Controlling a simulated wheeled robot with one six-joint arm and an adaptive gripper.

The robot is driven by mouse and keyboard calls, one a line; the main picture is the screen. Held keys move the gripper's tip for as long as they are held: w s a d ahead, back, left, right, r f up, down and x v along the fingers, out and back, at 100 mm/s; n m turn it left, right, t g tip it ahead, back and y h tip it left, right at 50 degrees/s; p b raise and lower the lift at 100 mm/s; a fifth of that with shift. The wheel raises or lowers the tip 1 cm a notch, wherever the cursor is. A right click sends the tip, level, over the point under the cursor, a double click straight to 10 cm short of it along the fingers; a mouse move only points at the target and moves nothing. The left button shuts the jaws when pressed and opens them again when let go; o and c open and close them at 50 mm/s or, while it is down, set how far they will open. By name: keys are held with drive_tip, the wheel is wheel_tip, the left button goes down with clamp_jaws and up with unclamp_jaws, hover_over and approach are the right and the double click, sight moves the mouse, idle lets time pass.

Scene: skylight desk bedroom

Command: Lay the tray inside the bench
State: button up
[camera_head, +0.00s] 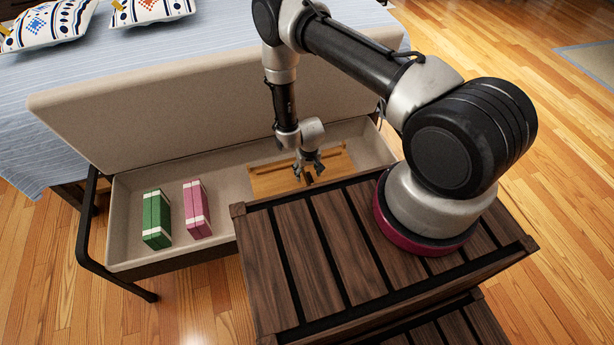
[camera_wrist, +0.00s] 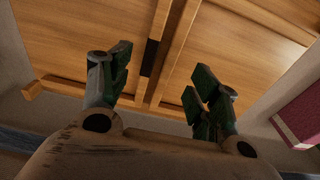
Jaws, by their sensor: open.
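The wooden tray (camera_head: 268,181) lies inside the open bench (camera_head: 222,184), in its right part, in the camera_head view. In the camera_wrist view the tray (camera_wrist: 90,45) fills most of the upper picture, with a raised wooden bar across its middle and a dark patch beside it. My gripper (camera_head: 308,176) is above the tray's near part. In the wrist view the gripper's fingers (camera_wrist: 158,85) are apart, one on each side of the bar, with nothing held between them. I cannot tell whether the tray rests fully flat on the bench floor.
A green box (camera_head: 157,220) and a pink box (camera_head: 197,210) stand in the bench's left part. The beige lid (camera_head: 200,105) is raised at the back. A slatted dark wooden crate (camera_head: 330,250) is in front. A bed (camera_head: 215,28) with pillows is behind.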

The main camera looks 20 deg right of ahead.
drive_tip(key=w+d+r+t, duration=0.1)
drive_tip(key=d+r, duration=0.1)
drive_tip(key=r, duration=2.1)
drive_tip(key=w+d+r, duration=0.2)
drive_tip(key=r, duration=2.1)
drive_tip(key=s+d+r+t, duration=0.1)
drive_tip(key=s+d+r, duration=0.2)
drive_tip(key=s+r, duration=0.4)
drive_tip(key=s+d+r, duration=0.3)
drive_tip(key=s+r, duration=0.2)
drive_tip(key=r, duration=0.4)
drive_tip(key=s+d+r, duration=0.2)
drive_tip(key=s+r, duration=0.1)
drive_tip(key=s, duration=0.5)
drive_tip(key=s+d+r+t, duration=0.1)
drive_tip(key=s+d+r, duration=0.1)
drive_tip(key=s, duration=0.6)
drive_tip(key=shift+r, duration=0.6)
